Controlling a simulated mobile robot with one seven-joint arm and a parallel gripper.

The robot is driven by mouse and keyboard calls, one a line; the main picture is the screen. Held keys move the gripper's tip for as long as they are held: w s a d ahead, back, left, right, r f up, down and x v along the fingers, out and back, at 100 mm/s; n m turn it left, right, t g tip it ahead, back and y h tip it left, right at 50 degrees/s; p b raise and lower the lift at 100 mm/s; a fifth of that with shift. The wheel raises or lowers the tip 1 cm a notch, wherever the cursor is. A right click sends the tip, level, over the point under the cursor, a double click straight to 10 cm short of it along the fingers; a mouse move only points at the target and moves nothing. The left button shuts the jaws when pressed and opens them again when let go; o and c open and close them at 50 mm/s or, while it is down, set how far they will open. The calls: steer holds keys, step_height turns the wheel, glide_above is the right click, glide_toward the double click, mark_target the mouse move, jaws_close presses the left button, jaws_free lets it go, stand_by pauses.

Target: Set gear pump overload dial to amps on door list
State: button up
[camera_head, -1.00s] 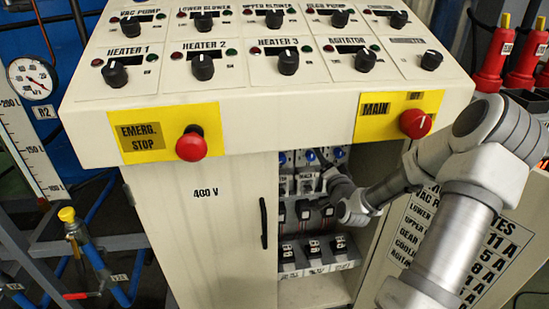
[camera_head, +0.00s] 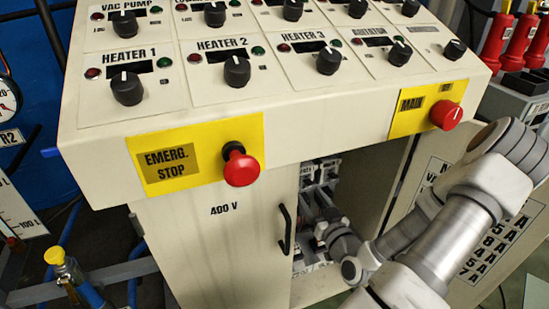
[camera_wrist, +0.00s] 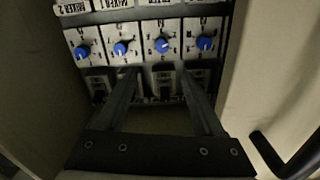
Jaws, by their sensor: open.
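The open cabinet shows a row of overload units with blue dials in the wrist view: one at far left (camera_wrist: 82,52), one left of centre (camera_wrist: 120,48), one right of centre (camera_wrist: 162,45) and one at far right (camera_wrist: 204,43). Labels above are cut off or blurred, so I cannot tell which is the gear pump's. My gripper (camera_wrist: 158,74) is open and empty, its fingers reaching up just below the middle dials. In the head view its tips are hard to make out inside the cabinet. The door list (camera_head: 494,238) is partly hidden by my arm; its gear pump line is unreadable.
Black switches (camera_wrist: 163,84) sit below the dials, close to my fingers. A cabinet wall and a dark handle (camera_wrist: 285,160) are at the right. Above the opening, the console carries a red emergency stop (camera_head: 241,168) and a red main switch (camera_head: 446,115).

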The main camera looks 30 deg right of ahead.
steer(key=b+x, duration=1.1)
steer(key=x, duration=0.6)
steer(key=shift+w+a, duration=0.1)
steer(key=shift+a, duration=0.05)
jaws_close()
stand_by(0.4)
